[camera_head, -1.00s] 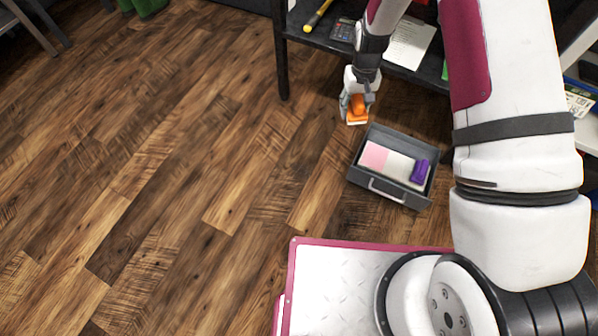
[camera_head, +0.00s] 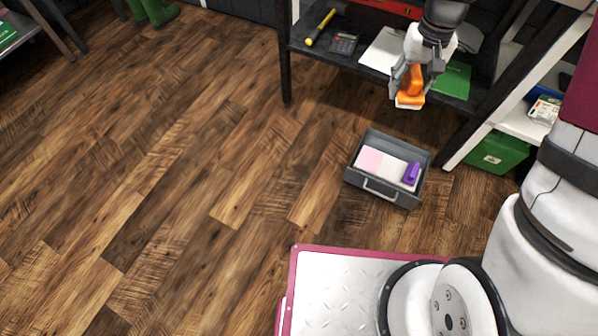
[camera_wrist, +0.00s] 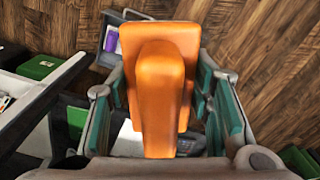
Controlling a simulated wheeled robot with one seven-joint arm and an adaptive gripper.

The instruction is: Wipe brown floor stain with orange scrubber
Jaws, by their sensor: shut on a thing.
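The orange scrubber (camera_head: 411,90) is held in my gripper (camera_head: 408,80), in front of the dark shelf at the upper right of the head view. Its pale underside faces down, above the floor. In the wrist view the scrubber (camera_wrist: 158,85) fills the middle, with the fingers (camera_wrist: 165,110) shut on either side of its handle. A distinct brown stain cannot be told apart from the brown wood-plank floor (camera_head: 170,170) in these frames.
A grey drawer-like tray (camera_head: 378,192) with a pink-and-white pad and a purple object (camera_head: 412,173) sits on the floor below the gripper. The dark shelf (camera_head: 365,70) holds a hammer, calculator (camera_head: 344,43), paper and green folder (camera_head: 452,79). A green box (camera_head: 497,152) stands right.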

